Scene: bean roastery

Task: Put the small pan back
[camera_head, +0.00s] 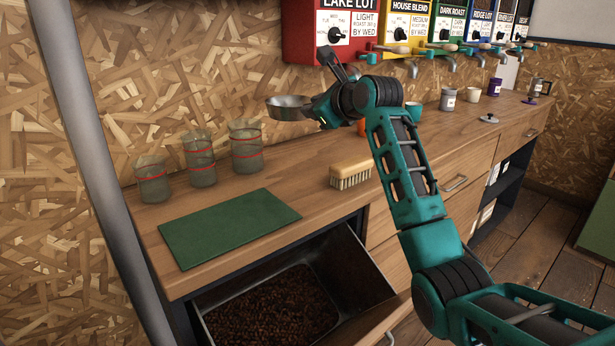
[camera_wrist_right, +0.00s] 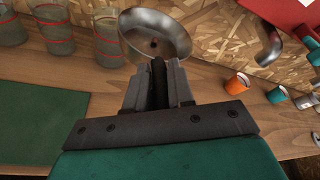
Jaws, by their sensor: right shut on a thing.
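The small pan (camera_head: 288,107) is a round, shallow metal pan held in the air above the wooden counter, near the back wall. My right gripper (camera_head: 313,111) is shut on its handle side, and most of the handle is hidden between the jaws. In the right wrist view the pan (camera_wrist_right: 157,30) sits just beyond the shut fingers (camera_wrist_right: 158,75), its inside facing the camera. A small dark spot shows in it; I cannot tell what it is. My left gripper is not in view.
Several glass jars (camera_head: 199,160) with red bands, a green mat (camera_head: 228,227) and a brush (camera_head: 351,174) stand or lie on the counter (camera_head: 300,165). An open drawer (camera_head: 352,272) holds beans. Labelled dispensers (camera_head: 407,22) hang at the back; cups (camera_head: 448,98) stand below.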

